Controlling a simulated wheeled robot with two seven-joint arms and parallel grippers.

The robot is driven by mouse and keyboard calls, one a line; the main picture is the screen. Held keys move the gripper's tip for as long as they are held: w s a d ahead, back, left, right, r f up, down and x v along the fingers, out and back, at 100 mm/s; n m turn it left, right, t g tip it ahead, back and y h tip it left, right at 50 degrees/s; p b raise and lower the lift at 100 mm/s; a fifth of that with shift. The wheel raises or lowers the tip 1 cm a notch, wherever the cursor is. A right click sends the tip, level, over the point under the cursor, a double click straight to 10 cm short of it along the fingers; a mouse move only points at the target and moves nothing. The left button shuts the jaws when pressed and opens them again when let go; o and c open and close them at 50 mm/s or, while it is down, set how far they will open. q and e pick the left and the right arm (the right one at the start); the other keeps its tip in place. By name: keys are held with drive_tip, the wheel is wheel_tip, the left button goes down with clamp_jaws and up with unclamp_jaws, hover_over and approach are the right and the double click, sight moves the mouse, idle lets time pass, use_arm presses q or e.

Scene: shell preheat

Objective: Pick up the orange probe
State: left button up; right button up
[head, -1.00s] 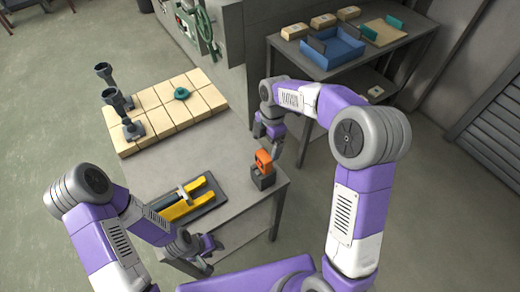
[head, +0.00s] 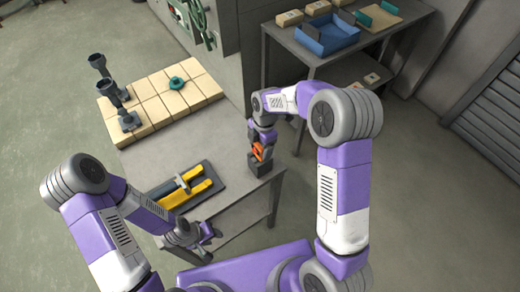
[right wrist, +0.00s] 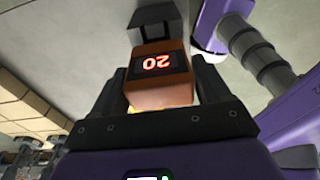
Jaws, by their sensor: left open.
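The orange probe (head: 262,152) stands in a dark holder (head: 257,166) at the right front corner of the grey table. My right gripper (head: 261,146) is at the probe from above, one finger on each side. In the right wrist view the gripper's fingers (right wrist: 160,85) flank the probe closely; whether they press on it is unclear. My left gripper (head: 208,238) is open and empty near the table's front edge.
A dark tray (head: 212,194) with a yellow two-pronged tool (head: 185,190) lies left of the holder. Tan blocks (head: 160,100) with a green ring (head: 177,84) and dark fittings (head: 128,120) are further back. A second table (head: 385,42) holds a blue bin (head: 327,35).

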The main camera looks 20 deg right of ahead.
drive_tip(key=c, duration=0.7)
drive_tip(key=shift+r, duration=0.15)
